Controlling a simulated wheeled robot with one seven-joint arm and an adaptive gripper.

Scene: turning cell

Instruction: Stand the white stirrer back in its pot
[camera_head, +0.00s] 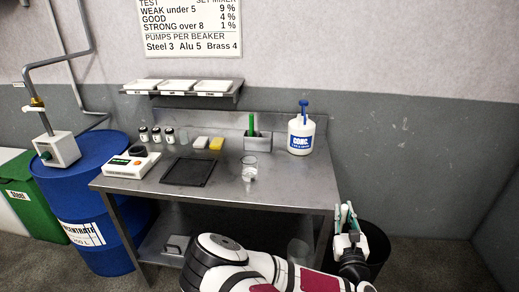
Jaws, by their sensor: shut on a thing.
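My gripper (346,212) is at the right, beyond the bench's right end and above a black bin. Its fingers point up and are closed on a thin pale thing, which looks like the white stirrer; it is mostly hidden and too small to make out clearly. The grey pot (262,142) stands at the back of the steel bench, left of the white bottle. A green stirrer (251,124) stands upright in the pot. My gripper is well to the right of the pot and nearer to me.
On the bench (222,194) are a glass beaker (249,174), a black mat (187,172), a scale (131,165), small jars, white and yellow blocks, and a white pump bottle (301,136). A shelf with trays (178,86) hangs above. The black bin (378,246) is below my gripper.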

